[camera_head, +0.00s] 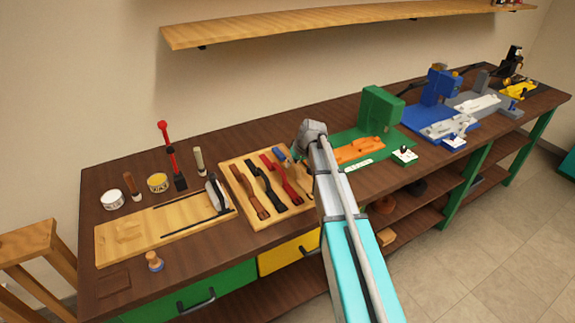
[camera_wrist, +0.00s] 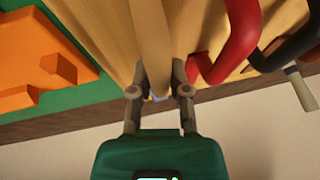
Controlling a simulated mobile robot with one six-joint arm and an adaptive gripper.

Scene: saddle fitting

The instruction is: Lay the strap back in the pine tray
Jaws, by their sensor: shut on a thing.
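The pine tray (camera_head: 235,170) lies on the brown bench, with brown (camera_head: 245,190), black (camera_head: 263,178) and red (camera_head: 279,178) shaped straps side by side in it. My gripper (camera_wrist: 159,88) is shut on a tan strap (camera_wrist: 149,35), which runs up between its fingers in the wrist view. The tan strap shows in part at the tray's right side in the head view (camera_head: 288,158), with a blue piece (camera_head: 279,154) beside it. My gripper is over the tray's right part, mostly hidden by my arm in the head view. I cannot tell whether the strap touches the tray.
A green station with an orange block (camera_head: 360,150) stands close right of the tray. A shelf (camera_head: 330,27) hangs above.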

